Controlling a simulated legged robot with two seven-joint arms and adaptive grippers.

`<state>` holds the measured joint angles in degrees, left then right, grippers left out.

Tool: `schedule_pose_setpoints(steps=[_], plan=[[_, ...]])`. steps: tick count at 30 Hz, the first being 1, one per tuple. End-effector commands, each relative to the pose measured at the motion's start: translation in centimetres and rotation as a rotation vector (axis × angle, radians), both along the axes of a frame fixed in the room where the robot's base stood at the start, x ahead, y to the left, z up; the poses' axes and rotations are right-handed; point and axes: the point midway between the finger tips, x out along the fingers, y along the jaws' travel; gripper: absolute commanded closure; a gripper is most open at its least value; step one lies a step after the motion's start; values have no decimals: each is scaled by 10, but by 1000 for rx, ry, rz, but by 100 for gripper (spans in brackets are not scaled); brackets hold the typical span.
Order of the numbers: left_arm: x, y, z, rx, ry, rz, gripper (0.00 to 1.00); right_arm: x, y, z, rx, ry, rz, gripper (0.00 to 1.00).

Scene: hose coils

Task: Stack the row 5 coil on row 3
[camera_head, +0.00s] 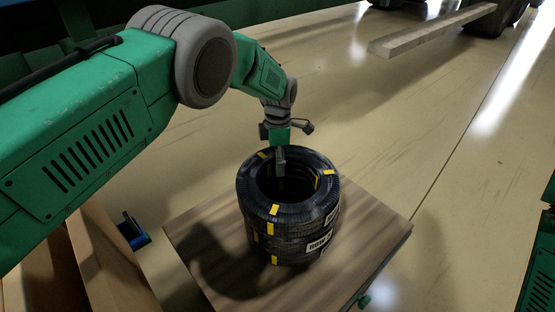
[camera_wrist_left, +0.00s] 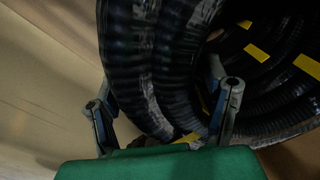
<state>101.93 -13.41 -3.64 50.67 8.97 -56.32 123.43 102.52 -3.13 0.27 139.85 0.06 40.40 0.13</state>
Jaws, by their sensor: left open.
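Black hose coils with yellow tape marks form an upright stack on a wooden-topped board. The top coil (camera_head: 272,211) sits on a lower coil (camera_head: 285,250), whose white label begins with "ROW"; the row numbers are not readable. My left gripper (camera_head: 279,150) is open at the far rim of the top coil, with one finger reaching down inside the ring. In the left wrist view the black coil wall (camera_wrist_left: 170,70) lies between the two spread fingers. Whether the fingers touch it is not clear. My right gripper is out of view.
The wooden board (camera_head: 370,230) has bare room around the stack. A brown box (camera_head: 95,265) stands at the lower left beside a small blue object (camera_head: 133,231). A pale beam (camera_head: 425,33) lies at the back right. The floor behind the stack is clear.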

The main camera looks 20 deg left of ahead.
Motion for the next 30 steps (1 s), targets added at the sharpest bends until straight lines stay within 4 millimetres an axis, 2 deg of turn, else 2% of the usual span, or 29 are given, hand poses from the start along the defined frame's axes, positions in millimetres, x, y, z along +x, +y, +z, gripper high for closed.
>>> schedule_pose_setpoints(steps=[11,30], plan=[[1,-1,4,-1,-3,0,30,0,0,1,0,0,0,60],[3,-1,30,-1,-2,0,30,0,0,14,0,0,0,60]])
